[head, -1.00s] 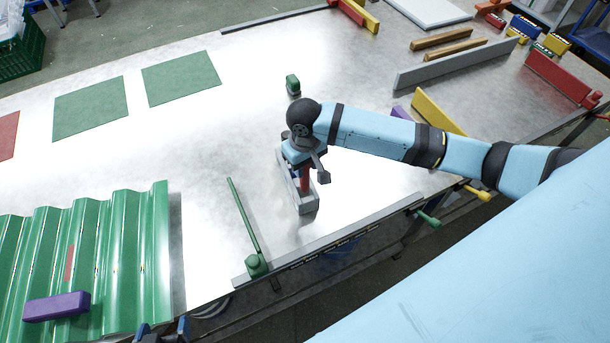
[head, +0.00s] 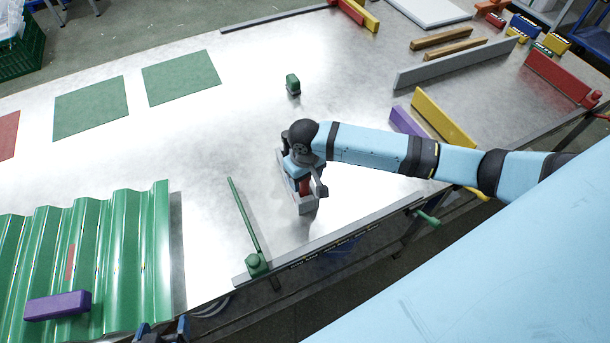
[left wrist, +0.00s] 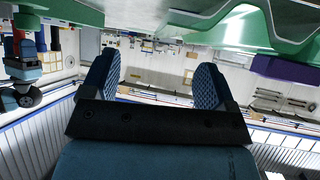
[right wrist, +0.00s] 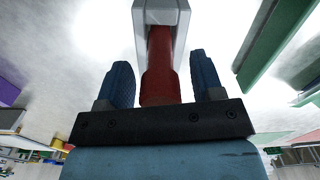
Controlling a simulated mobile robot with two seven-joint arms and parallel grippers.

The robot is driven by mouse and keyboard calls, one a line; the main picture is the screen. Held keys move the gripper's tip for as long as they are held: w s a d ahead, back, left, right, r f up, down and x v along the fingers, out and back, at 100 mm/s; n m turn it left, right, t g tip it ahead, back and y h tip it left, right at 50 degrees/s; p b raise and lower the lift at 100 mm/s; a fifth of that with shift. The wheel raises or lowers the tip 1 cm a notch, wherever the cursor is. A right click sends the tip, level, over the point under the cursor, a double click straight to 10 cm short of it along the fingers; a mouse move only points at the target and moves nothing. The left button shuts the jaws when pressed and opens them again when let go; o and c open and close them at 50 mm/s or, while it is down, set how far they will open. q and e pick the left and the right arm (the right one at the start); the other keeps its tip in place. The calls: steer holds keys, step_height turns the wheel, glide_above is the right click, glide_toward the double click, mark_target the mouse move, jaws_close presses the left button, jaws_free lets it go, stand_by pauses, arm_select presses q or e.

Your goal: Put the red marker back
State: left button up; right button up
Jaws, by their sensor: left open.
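The red marker (right wrist: 160,70) stands between the fingers of my right gripper (right wrist: 162,70) in the right wrist view. There is a visible gap beside the marker, so the fingers look open around it. Its far end meets a grey holder (right wrist: 160,12); how deep it sits is hidden. In the head view the marker (head: 305,187) shows just below my right gripper (head: 297,178), above the grey holder (head: 308,208) on the table. My left gripper (left wrist: 152,85) is open and empty; it also shows at the bottom edge of the head view (head: 163,332).
A green corrugated sheet (head: 115,240) with a purple block (head: 57,306) lies at left. A green clamp bar (head: 243,215) stands left of the holder. A small green object (head: 293,84) is behind; purple and yellow bars (head: 442,117) are to the right.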

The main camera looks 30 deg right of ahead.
step_height(320, 180, up, 12)
steer(key=shift+f, duration=0.1)
steer(key=shift+a+b, duration=0.2)
steer(key=shift+b, duration=0.1)
steer(key=s+a+f+n+t+y, duration=0.1)
steer(key=s+a+f+t+y, duration=0.5)
steer(key=a+f, duration=0.4)
steer(key=s+d+f+t+h, duration=0.1)
steer(key=s+d+f+t, duration=0.1)
steer(key=s, duration=0.3)
steer(key=s+d+f+n+t+h, duration=0.1)
steer(key=s+d+f+t, duration=0.1)
steer(key=s, duration=0.4)
steer(key=shift+s+d+f+t+h+p, duration=0.25)
steer(key=shift+d+f+t+h+p, duration=0.2)
steer(key=shift+d, duration=0.4)
